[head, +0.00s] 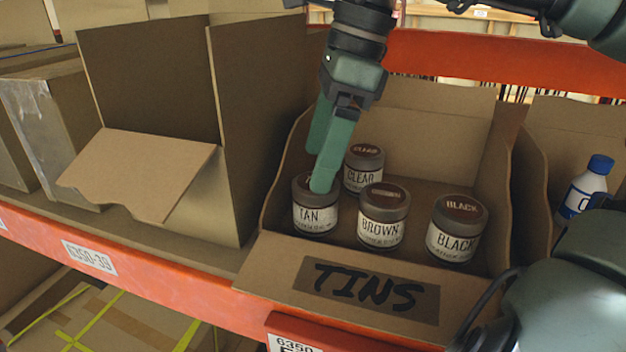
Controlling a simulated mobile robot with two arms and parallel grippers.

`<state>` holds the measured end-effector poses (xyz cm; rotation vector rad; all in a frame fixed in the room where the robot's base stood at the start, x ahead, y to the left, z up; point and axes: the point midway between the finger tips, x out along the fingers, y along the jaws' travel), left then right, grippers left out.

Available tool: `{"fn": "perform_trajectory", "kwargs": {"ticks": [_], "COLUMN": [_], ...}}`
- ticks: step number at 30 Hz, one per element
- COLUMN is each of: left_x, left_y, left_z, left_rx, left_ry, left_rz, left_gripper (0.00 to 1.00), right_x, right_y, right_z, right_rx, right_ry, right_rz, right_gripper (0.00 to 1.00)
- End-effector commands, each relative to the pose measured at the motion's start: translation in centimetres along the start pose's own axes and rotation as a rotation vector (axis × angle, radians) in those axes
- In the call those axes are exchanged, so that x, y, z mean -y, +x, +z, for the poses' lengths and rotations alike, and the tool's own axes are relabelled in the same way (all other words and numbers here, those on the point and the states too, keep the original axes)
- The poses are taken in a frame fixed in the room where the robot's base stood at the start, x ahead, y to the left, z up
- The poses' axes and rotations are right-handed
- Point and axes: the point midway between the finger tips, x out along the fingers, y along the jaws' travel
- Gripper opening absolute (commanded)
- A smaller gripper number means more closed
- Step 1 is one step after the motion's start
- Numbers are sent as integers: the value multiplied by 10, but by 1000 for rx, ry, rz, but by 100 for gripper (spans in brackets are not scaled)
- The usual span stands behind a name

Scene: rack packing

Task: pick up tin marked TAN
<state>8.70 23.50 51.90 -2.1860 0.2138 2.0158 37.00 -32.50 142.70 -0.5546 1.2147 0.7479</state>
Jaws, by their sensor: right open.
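The tin marked TAN (316,216) stands upright at the front left inside the open cardboard bin marked TINS (270,275). My right gripper (320,168) reaches down from above with its green fingers apart and empty. One fingertip overlaps the TAN tin's lid in the picture and hides part of it. Whether it touches the lid I cannot tell. My left gripper does not show.
The BROWN tin (382,218) stands close to the right of the TAN tin. The CLEAR tin (363,170) is behind, and the BLACK tin (456,232) is farther right. A tall cardboard box (262,120) stands left of the bin. A bottle (588,190) is at the right.

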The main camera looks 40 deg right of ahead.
Motion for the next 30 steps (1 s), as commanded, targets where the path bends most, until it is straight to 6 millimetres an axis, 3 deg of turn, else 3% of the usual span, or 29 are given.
{"fn": "perform_trajectory", "kwargs": {"ticks": [11, 19, 28, 29, 30], "left_x": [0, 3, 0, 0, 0], "left_y": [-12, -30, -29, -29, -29], "left_z": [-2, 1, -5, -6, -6], "left_rx": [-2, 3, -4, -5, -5], "left_ry": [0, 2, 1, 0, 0], "left_rz": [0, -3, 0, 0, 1], "left_gripper": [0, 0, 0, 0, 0], "right_x": [-2, -3, -3, -3, -3], "right_y": [31, 70, 78, 78, 78], "right_z": [-2, -6, -6, -6, -6], "right_rx": [-5, -6, -2, -2, -2], "right_ry": [-3, -1, -2, -2, -2], "right_rz": [0, 1, -2, -2, -2], "right_gripper": [83, 83, 83, 80, 69]}}
